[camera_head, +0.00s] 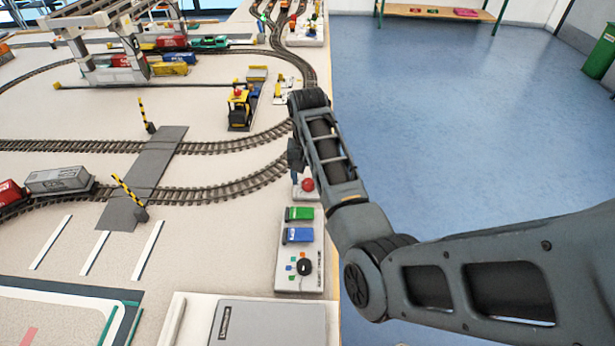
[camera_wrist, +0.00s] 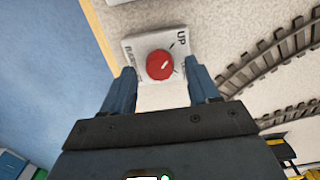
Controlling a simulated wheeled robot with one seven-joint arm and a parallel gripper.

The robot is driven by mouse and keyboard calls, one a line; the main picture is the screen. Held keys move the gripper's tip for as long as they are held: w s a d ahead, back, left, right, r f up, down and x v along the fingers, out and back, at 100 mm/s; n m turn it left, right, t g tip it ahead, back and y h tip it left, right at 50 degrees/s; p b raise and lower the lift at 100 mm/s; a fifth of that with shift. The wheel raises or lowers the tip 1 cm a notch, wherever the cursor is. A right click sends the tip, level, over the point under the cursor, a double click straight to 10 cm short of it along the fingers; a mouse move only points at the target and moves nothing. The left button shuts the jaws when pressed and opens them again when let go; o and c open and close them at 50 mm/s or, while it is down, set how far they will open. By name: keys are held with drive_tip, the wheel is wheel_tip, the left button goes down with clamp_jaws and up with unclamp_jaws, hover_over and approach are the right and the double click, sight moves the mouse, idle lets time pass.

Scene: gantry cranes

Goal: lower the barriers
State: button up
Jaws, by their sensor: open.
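Two yellow-and-black striped barriers stand by the grey crossing in the head view. The far barrier (camera_head: 145,114) is raised and leans slightly. The near barrier (camera_head: 127,189) is raised and tilted to the upper left. A red round knob (camera_head: 307,184) on a white plate is at the table's right edge. In the wrist view, the red knob (camera_wrist: 159,64) sits between and just beyond my fingertips, with "UP" printed at its upper right; other lettering is unclear. My gripper (camera_wrist: 161,82) is open, with one finger on each side of the knob. Contact cannot be told.
A white control panel (camera_head: 285,277) with a green and a blue block and a black knob lies nearer on the table edge. Tracks (camera_head: 220,189) cross the table, with a grey wagon (camera_head: 59,180) at left. A yellow vehicle (camera_head: 240,108) stands beyond. Blue floor (camera_head: 450,130) is open at right.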

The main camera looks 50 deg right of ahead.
drive_tip(key=shift+f, duration=0.5)
drive_tip(key=c, duration=1)
drive_tip(key=shift+c, duration=0.2)
